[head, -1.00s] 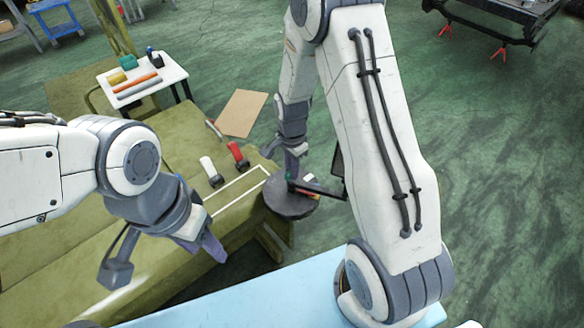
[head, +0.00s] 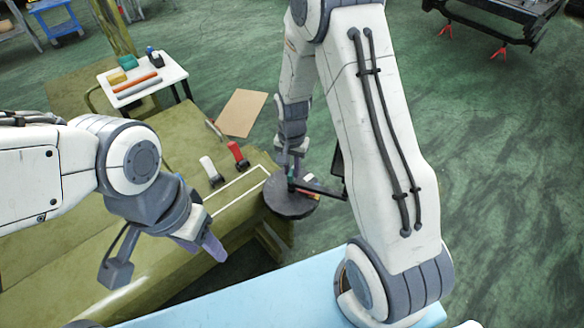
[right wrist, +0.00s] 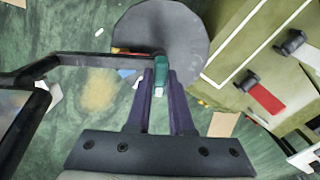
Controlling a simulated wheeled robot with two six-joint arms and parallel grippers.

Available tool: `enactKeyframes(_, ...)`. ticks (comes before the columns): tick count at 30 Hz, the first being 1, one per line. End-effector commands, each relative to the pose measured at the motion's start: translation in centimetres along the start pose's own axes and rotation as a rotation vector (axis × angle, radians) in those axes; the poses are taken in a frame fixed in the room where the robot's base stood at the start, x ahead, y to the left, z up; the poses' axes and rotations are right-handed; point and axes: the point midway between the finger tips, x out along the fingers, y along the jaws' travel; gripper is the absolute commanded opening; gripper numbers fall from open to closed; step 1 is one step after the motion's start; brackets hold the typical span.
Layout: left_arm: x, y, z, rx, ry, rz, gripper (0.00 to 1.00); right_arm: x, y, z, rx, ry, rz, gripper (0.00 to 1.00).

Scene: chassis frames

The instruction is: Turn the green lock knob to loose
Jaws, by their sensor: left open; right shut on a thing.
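The green lock knob (right wrist: 160,68) sits at the end of a dark bar, over a round dark disc (right wrist: 190,40), in the right wrist view. My right gripper (right wrist: 161,80) is shut on the knob, with one finger on each side of it. In the head view my right gripper (head: 292,165) is small and far down at the disc (head: 290,196), and the knob is mostly hidden there. My left gripper (head: 165,262) is open and empty, hanging above the olive chassis frame.
A red-handled lever (head: 237,154) and a white-handled lever (head: 211,170) stand on the olive chassis (head: 175,150). The dark bar (right wrist: 100,61) runs left from the knob. A white table (head: 143,80) with several tools stands at the back left.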

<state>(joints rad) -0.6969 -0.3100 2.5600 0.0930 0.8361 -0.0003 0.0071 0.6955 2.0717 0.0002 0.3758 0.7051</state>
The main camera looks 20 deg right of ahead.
Motion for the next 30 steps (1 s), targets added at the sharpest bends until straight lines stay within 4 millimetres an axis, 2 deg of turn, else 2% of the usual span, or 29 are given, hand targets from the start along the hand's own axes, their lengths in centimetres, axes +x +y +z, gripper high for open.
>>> enactKeyframes(21,-0.15,0.01,-0.01,0.0,0.0,0.0,0.5,-0.18,-0.13,-0.22,-0.678,0.007,-0.002,0.0)
enactKeyframes(30,-0.18,0.01,-0.01,0.0,0.0,0.0,0.5,-0.2,-0.16,-0.25,-0.91,0.009,-0.002,0.0)
